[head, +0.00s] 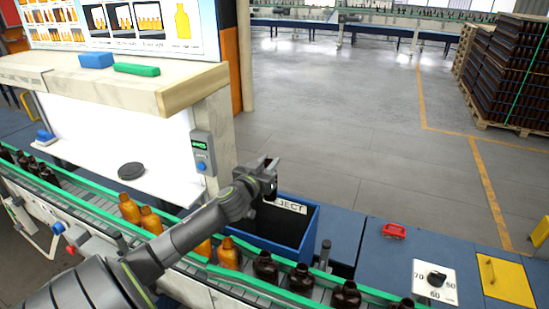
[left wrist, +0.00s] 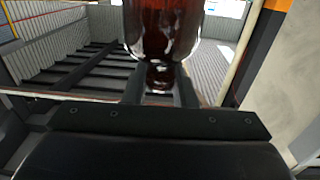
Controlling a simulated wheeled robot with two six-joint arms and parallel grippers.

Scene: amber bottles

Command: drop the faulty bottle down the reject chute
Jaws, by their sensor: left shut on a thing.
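My left gripper (head: 268,178) is above the back left part of the reject chute (head: 313,226), a blue open-topped box with a dark inside and a white label ending in "JECT". In the left wrist view, a brown glass bottle (left wrist: 161,32) is between the fingers of my left gripper (left wrist: 160,88), which are shut around its narrow part. The bottle's far end is cut off by the top of that view. In the head view the held bottle is mostly hidden by the gripper, and I cannot tell its fault. My right gripper is in neither view.
Amber bottles (head: 229,254) and darker bottles (head: 265,268) stand in a row on the conveyor between green rails (head: 205,264). A lit inspection booth with a post (head: 213,125) stands left of the gripper. A red object (head: 394,230) and a dial plate (head: 434,282) are at right.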

